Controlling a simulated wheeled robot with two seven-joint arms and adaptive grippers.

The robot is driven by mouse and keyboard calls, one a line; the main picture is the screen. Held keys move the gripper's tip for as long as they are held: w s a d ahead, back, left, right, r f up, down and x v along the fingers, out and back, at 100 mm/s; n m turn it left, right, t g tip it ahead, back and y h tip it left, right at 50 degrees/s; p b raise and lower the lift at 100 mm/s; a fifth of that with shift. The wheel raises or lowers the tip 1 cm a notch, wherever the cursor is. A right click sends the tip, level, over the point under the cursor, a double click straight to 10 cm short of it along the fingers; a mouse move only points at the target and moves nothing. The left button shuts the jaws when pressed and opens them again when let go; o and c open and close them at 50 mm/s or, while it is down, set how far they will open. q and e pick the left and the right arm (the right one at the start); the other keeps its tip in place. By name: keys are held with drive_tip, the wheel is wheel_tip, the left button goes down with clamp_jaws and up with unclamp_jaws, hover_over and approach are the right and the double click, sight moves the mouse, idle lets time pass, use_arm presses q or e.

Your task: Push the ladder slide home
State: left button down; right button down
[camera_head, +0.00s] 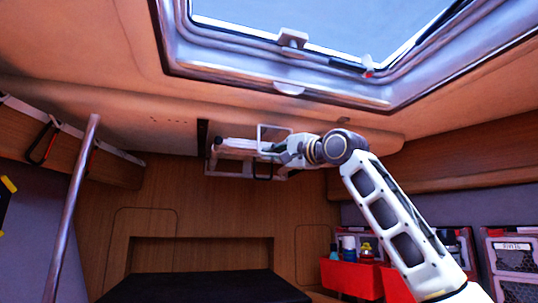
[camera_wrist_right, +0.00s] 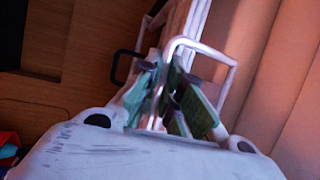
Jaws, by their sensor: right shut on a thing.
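The ladder slide (camera_head: 215,166) is a pale frame of rails and bars under the ceiling at the back wall, in the middle of the head view. My right gripper (camera_head: 274,150) reaches it from the right. In the right wrist view, the slide's rails (camera_wrist_right: 192,22) run away at the top, and a pale bent bar (camera_wrist_right: 183,44) comes down between the green-padded fingers of my right gripper (camera_wrist_right: 172,108). The gripper is shut on this bar. The fingers hide part of the bar. My left gripper is not in view.
A skylight (camera_head: 290,88) is open to the sky above. A metal pole (camera_head: 72,205) stands at left. Red bins (camera_head: 352,278) with bottles and mesh-fronted boxes (camera_head: 515,262) sit at lower right. A dark flat surface (camera_head: 205,288) lies below. A black handle (camera_wrist_right: 122,66) is beside the bar.

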drive_tip(key=c, duration=1.7)
unclamp_jaws()
drive_tip(key=shift+d+r, duration=0.1)
drive_tip(key=shift+r, duration=0.25)
drive_tip(key=shift+c, duration=0.2)
drive_tip(key=shift+o, duration=0.9)
drive_tip(key=shift+w+f, duration=0.2)
drive_tip(key=shift+s, duration=0.15)
drive_tip(key=shift+f, duration=0.1)
drive_tip(key=v, duration=1.1)
drive_tip(key=shift+s, duration=0.25)
